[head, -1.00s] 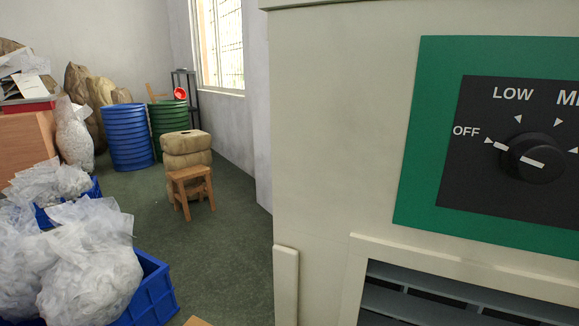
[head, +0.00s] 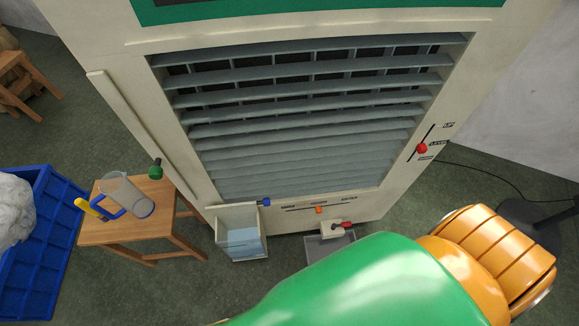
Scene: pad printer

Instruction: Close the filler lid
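The pale cooler cabinet (head: 110,50) fills the middle of the head view. At its lower left front, a filler box (head: 240,258) stands out from the cabinet with its top open, and pale blue water shows inside. A blue knob (head: 265,202) is at the upper right of this opening. I cannot clearly tell which part is the lid, but the filler stands open. Neither of my grippers is in view. A large green and orange part of my arm covers the lower right and hides the floor there.
A wooden stool (head: 100,232) left of the filler holds a clear jug (head: 125,190) with a blue handle and a yellow-handled item (head: 88,208). A blue crate (head: 40,270) is at left. A grey tray (head: 320,246) sits below a red-handled tap (head: 342,226).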

